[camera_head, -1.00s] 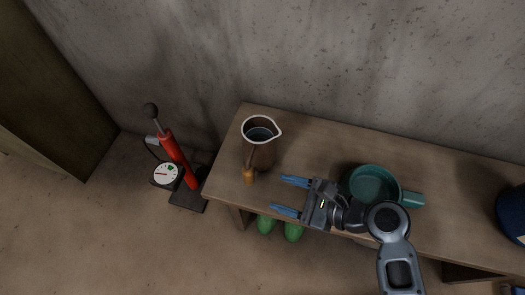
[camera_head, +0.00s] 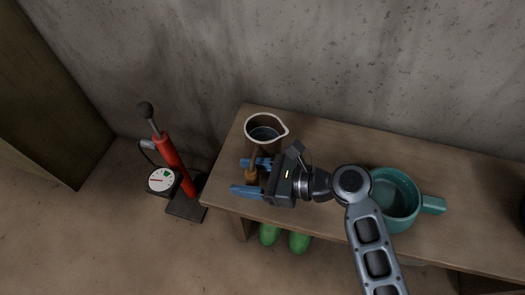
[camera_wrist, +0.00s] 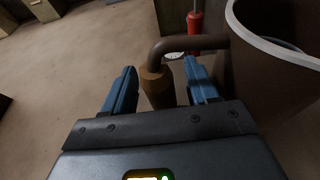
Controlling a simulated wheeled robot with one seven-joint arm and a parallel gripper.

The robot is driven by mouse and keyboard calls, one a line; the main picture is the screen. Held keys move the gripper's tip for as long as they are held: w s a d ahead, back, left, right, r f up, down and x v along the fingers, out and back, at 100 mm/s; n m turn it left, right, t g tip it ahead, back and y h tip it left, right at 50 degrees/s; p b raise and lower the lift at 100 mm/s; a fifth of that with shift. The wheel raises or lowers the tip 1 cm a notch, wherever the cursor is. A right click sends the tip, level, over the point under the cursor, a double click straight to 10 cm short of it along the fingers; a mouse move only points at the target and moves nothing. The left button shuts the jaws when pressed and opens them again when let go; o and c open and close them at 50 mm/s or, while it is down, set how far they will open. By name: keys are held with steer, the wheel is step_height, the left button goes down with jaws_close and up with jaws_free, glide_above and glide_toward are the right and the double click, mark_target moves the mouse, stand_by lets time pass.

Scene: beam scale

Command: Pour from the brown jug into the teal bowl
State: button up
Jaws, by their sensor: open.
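The brown jug (camera_head: 272,151) stands upright at the left end of the wooden bench, with a pale rim, a spout pointing right and dark bluish contents. Its brown handle with a lighter wooden grip (camera_wrist: 157,86) sticks out toward the front. My gripper (camera_head: 246,177) is open, its blue fingers on either side of the grip. In the wrist view the grip stands between the fingertips (camera_wrist: 160,80), with a visible gap at the left finger. The jug's wall (camera_wrist: 268,80) is just beyond the right finger. The teal bowl (camera_head: 408,180), with a side handle, sits right of the jug, partly hidden by my arm.
The bench (camera_head: 330,145) is clear between jug and bowl at the back. A red pump (camera_head: 174,163) with a white gauge stands on the floor to the left. Green boots (camera_head: 299,242) show below the front edge. A concrete wall (camera_head: 350,60) rises behind.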

steer(key=shift+w+a+f, duration=0.15)
steer(key=shift+w+a, duration=0.05)
steer(key=shift+a, duration=0.25)
jaws_close()
stand_by(0.4)
